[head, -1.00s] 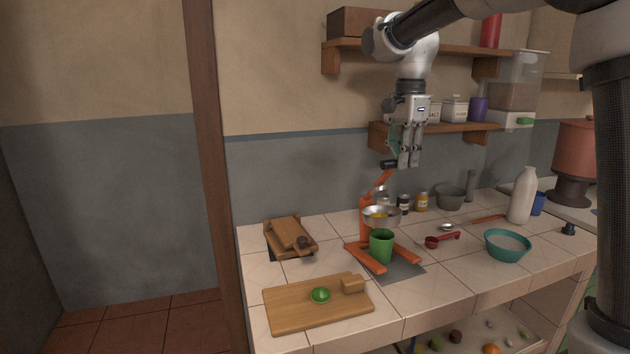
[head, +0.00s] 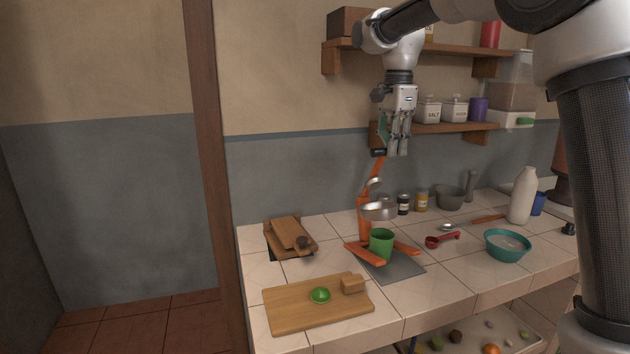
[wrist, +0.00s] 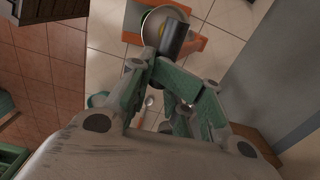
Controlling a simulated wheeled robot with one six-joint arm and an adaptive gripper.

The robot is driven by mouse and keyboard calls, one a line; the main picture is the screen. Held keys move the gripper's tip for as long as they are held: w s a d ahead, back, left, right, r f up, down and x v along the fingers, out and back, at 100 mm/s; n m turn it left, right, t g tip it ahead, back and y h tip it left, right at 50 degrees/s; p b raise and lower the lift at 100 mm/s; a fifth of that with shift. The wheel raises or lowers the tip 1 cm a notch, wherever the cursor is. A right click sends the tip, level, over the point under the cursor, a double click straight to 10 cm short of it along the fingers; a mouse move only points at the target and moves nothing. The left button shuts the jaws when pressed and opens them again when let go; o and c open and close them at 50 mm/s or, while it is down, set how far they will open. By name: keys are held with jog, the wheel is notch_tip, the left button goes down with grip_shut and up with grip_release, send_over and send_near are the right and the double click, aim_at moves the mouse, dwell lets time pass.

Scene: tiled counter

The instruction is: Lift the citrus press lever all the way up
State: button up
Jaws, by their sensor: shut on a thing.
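The orange citrus press (head: 364,220) stands on the counter. Its orange lever (head: 377,166) points steeply up and ends in a black handle (head: 378,153). My gripper (head: 394,152) points down at the top of the lever and is shut on the handle. In the wrist view the dark handle (wrist: 175,38) shows at the fingertips of my gripper (wrist: 168,62). A metal bowl (head: 380,211) sits on the press, and a green cup (head: 381,243) stands below it between the orange feet. The exact finger contact is partly hidden.
A cutting board (head: 300,312) with a green citrus half (head: 319,295) lies in front. A teal bowl (head: 507,246) and white bottle (head: 522,195) stand to the right. The lower shelf (head: 470,128) with canisters is close behind my gripper.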

jog(key=shift+w, duration=0.1)
jog(key=shift+w+a+r, duration=0.1)
jog(key=shift+w+a, duration=0.2)
jog(key=shift+w, duration=0.4)
jog(key=shift+w+a+r, duration=0.1)
jog(key=shift+w+a, duration=0.15)
jog(key=shift+w, duration=0.4)
jog(key=shift+w+a+r, duration=0.1)
jog(key=shift+w+a, duration=0.2)
jog(key=shift+w, duration=0.4)
jog(key=w, duration=0.1)
jog(key=w+a, duration=0.1)
jog(key=w, duration=0.2)
jog(key=shift+w+a+f, duration=0.15)
jog(key=shift+a+f, duration=0.1)
jog(key=shift+a, duration=0.05)
